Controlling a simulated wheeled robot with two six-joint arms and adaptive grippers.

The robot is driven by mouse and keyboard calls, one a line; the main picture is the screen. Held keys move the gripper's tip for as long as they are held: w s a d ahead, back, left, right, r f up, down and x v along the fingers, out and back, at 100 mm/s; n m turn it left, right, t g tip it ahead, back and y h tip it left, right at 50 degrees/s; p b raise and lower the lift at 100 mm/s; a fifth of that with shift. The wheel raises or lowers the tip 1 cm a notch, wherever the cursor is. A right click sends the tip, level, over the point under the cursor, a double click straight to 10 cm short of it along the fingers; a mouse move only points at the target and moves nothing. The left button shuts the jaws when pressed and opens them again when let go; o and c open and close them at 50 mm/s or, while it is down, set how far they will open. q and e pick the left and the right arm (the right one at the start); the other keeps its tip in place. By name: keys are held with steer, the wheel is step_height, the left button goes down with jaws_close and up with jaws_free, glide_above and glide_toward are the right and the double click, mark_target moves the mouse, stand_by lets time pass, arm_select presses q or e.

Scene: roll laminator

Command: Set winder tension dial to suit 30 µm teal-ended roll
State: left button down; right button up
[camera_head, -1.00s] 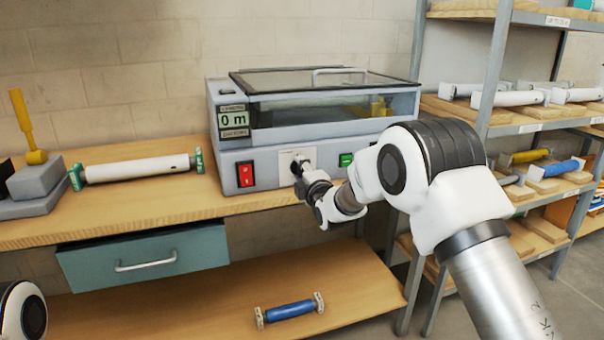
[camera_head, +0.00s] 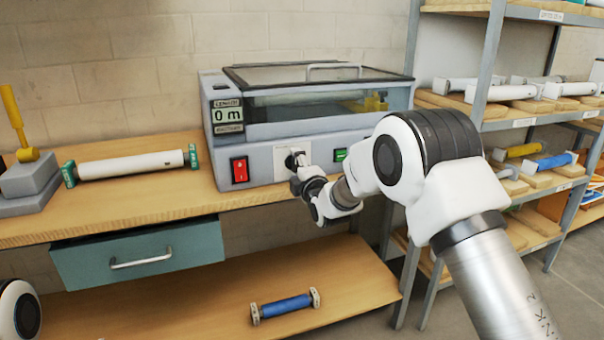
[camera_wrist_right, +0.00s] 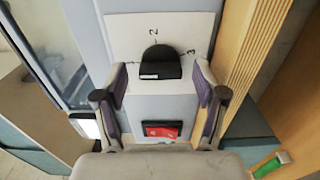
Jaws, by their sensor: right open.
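The tension dial is a black knob (camera_wrist_right: 155,64) on a white plate (camera_wrist_right: 188,32) with small numerals, of which a 2 and a 3 are discernible. In the head view the dial plate (camera_head: 281,157) is on the laminator's (camera_head: 262,162) front, partly hidden by my right gripper (camera_head: 298,170). In the wrist view my right gripper (camera_wrist_right: 160,83) is open, its fingers on either side of the knob; contact cannot be told. A white roll with teal ends (camera_head: 131,165) lies on the bench left of the laminator. My left gripper is out of view.
A red switch (camera_head: 239,169) and a green switch (camera_head: 340,154) flank the dial. The display (camera_head: 227,115) reads 0 m. A blue roll (camera_head: 287,306) lies on the lower shelf. A grey block with a yellow lever (camera_head: 27,170) stands at left; a rack holds several rolls at right.

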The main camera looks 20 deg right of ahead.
steer(key=s, duration=1.1)
steer(key=shift+s+d, duration=0.15)
